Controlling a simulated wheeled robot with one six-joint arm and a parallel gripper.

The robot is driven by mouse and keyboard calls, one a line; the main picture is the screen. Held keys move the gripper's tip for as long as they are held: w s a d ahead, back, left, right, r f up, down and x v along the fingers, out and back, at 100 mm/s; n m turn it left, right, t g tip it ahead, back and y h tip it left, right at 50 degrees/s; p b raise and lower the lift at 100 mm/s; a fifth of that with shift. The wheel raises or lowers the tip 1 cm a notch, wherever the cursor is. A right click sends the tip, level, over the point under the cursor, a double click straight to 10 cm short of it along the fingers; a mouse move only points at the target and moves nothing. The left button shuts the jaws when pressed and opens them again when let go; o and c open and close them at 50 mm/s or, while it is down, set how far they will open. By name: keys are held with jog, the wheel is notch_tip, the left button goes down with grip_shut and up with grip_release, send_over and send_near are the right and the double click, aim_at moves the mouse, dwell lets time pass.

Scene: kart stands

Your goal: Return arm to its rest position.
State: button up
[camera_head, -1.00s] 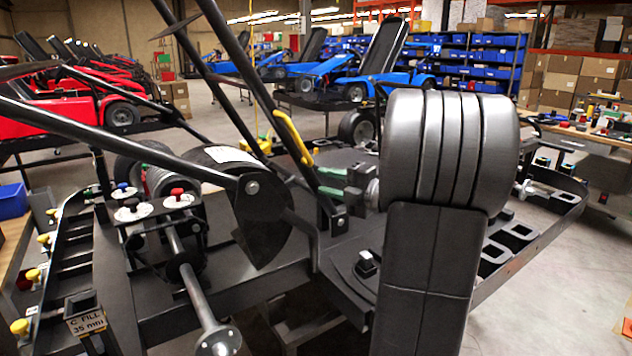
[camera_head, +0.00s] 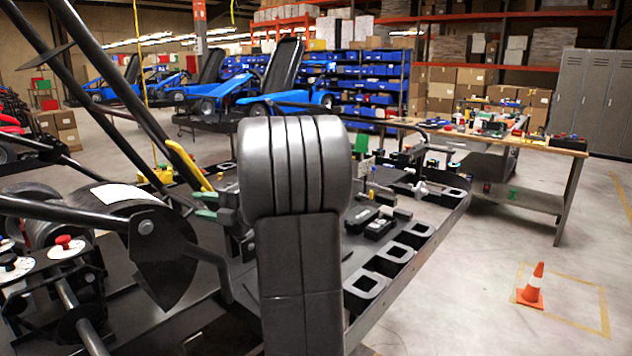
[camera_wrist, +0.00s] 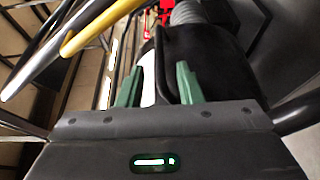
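My arm stands folded in front of the camera in the head view, with its grey rounded joint at the middle. My gripper (camera_head: 198,204) points left from behind that joint, with its two green fingers apart. In the wrist view my gripper (camera_wrist: 161,68) is open, and nothing sits between the fingers. Beyond the fingertips, a black tyre-like part with a white label (camera_head: 125,195) fills much of the wrist view. I cannot tell how large the gap to it is.
Black kart-stand bars (camera_head: 70,70) and a yellow handle (camera_head: 188,165) rise close left of my gripper. The stand's slotted tray (camera_head: 405,250) lies right of my arm. A workbench (camera_head: 540,140) stands behind it. An orange cone (camera_head: 532,286) stands on open floor at right.

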aim_at(182, 201)
jog(key=p+x, duration=0.1)
jog(key=x, duration=0.6)
jog(key=shift+s+r, duration=0.1)
jog(key=shift+d, duration=0.1)
